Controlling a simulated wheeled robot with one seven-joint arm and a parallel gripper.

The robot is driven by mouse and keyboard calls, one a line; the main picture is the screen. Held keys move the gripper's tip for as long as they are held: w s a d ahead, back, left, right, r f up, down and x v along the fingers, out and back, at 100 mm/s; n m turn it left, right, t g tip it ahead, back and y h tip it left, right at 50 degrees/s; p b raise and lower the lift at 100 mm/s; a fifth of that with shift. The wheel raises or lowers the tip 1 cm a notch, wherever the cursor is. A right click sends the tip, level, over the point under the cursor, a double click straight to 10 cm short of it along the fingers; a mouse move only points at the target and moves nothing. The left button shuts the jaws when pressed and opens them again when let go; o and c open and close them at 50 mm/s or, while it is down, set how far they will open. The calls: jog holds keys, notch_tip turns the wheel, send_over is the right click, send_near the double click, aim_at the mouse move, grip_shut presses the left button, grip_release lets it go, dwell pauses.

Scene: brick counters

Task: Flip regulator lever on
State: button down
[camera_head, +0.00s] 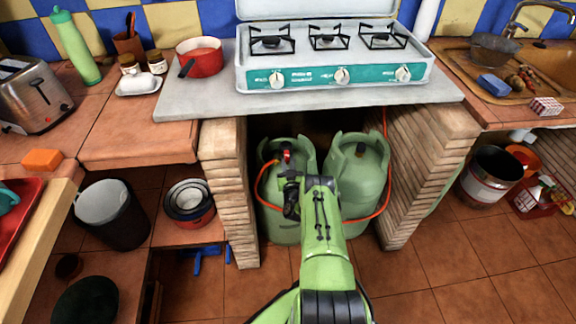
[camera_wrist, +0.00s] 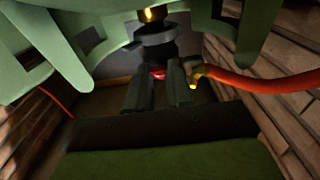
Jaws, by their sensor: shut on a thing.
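The regulator sits on top of the left green gas cylinder (camera_head: 283,228), under the counter. Its red lever (camera_head: 287,153) shows just beyond my gripper (camera_head: 290,174) in the head view. In the wrist view, the dark regulator body (camera_wrist: 154,42) is ahead of my gripper (camera_wrist: 156,75), and a small red part of the lever (camera_wrist: 158,73) shows between the two dark fingers. The fingers are close together and shut on the lever, which they mostly hide. Its exact angle cannot be told.
An orange hose (camera_wrist: 262,82) leaves a brass fitting (camera_wrist: 195,77) right of the fingers. The cylinder's green collar (camera_wrist: 85,30) surrounds the regulator. A second green cylinder (camera_head: 358,180) stands to the right. Brick pillars (camera_head: 228,190) flank the bay, and the stove counter (camera_head: 340,107) is above.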

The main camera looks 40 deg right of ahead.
aim_at(287, 156)
jog(key=shift+r, duration=0.15)
jog(key=r+g+y+p, duration=0.1)
jog(key=p, duration=0.1)
jog(key=r+g+p, duration=0.1)
jog(key=p, duration=0.1)
jog(key=shift+s+a+g+y+p, duration=0.2)
jog(key=shift+s+g+y+p, duration=0.1)
jog(key=shift+g+y, duration=0.1)
jog(key=r+g+y+p, duration=0.1)
jog(key=g+y+p, duration=0.1)
jog(key=g, duration=0.1)
jog(key=shift+r, duration=0.35)
jog(key=shift+w+d+r+g+y+b, duration=0.1)
jog(key=shift+r+g+y+b, duration=0.2)
jog(key=shift+g, duration=0.25)
jog(key=shift+w+d+r+g+y+b, duration=0.1)
jog(key=shift+r+g+y+b, duration=0.15)
jog(key=shift+g, duration=0.3)
jog(key=shift+w+d+r+g+y+b, duration=0.15)
jog(key=shift+r+g+y+b, duration=0.25)
jog(key=shift+g+y+b, duration=0.45)
jog(key=shift+w+r+g+y+b, duration=0.15)
jog(key=shift+r+g+y+b, duration=0.2)
jog(key=shift+g+b, duration=0.5)
